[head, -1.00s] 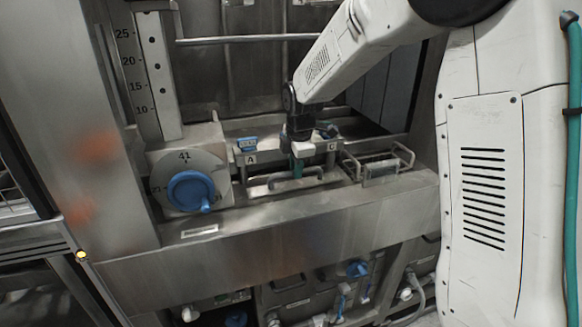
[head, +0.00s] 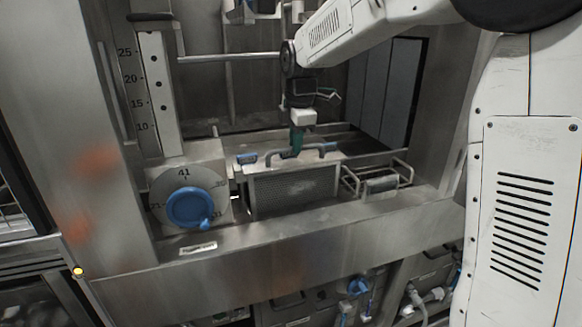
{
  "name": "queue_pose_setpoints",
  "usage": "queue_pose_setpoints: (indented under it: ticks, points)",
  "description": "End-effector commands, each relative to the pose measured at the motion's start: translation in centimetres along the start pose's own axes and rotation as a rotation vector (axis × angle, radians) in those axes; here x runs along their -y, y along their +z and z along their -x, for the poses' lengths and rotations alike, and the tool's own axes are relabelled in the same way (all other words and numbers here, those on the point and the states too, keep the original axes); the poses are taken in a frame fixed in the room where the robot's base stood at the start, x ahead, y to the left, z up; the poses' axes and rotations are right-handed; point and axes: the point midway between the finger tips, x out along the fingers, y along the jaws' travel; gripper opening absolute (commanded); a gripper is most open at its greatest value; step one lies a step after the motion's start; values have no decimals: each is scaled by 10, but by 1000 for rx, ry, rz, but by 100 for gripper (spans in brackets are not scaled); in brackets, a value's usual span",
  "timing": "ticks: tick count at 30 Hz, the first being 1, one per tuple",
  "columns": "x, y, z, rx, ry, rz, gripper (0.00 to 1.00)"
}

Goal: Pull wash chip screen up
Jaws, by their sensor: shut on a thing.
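The fingertips partly hide the handle there. Whether the screen's bottom edge is still in the slot is hard to tell.
A blue knob (head: 190,207) on a dial stands left of the screen, below a numbered scale (head: 153,85). A wire-handled basket (head: 378,180) sits close at the right. A steel rail (head: 229,57) crosses behind.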

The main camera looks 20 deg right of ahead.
Motion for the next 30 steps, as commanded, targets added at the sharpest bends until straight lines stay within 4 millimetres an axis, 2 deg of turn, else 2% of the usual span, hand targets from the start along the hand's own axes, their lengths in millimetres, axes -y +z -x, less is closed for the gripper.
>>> queue_pose_setpoints:
  ticks: [1,4,14,15,16,25,30]
  points:
    - [-4,-1,11,-1,8,0,0]
    - [-5,-1,21,-1,6,0,0]
    - [-5,-1,24,-2,3,0,0]
    - [-5,-1,23,-2,2,0,20]
    - [-5,-1,23,-1,2,0,23]
    - [-5,1,25,-1,2,-1,23]
    - [-5,0,45,-1,5,-1,23]
